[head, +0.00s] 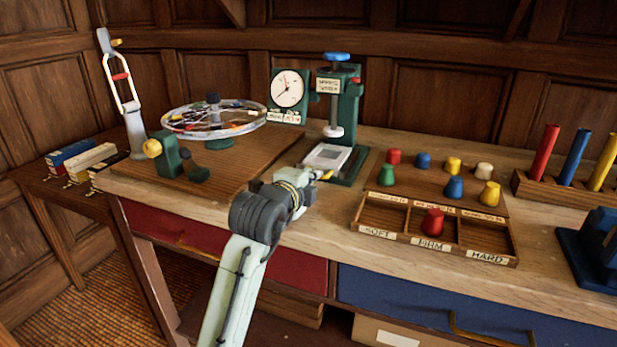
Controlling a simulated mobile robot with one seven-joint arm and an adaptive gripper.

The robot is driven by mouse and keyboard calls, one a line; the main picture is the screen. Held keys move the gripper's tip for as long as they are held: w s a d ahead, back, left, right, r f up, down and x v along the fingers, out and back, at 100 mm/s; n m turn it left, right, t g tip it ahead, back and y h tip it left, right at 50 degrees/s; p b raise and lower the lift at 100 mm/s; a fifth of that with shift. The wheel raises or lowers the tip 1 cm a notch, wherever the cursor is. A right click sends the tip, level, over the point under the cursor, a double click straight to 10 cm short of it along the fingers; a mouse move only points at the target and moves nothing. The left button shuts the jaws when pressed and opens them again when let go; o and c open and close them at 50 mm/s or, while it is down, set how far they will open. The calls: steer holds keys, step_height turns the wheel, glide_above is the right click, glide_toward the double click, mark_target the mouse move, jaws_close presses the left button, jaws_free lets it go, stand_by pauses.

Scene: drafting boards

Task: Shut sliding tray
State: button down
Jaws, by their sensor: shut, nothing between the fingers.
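A pale grey tray (327,157) sits low on the green base of the press (345,105), below the press's round foot. It sticks out toward the front of the bench, and I cannot tell how far it is slid out. My gripper (322,175) is shut and empty at the tray's front edge. I cannot tell whether it touches the tray. My wrist and arm hide part of the bench in front. Under the bench top are a red drawer front (290,268) and a blue drawer front (400,297), both appearing about flush.
A wooden sorting box (380,238) with coloured pegs stands to the right. Left are a dial gauge (287,88), a spoked wheel (213,118) and a small green stand (167,155). A rack of coloured rods (560,187) is far right.

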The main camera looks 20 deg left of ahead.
mark_target(320, 165)
steer(key=x, duration=0.4)
steer(key=shift+w+r+b, duration=0.1)
steer(key=shift+r+b, duration=0.2)
steer(key=shift+r, duration=0.2)
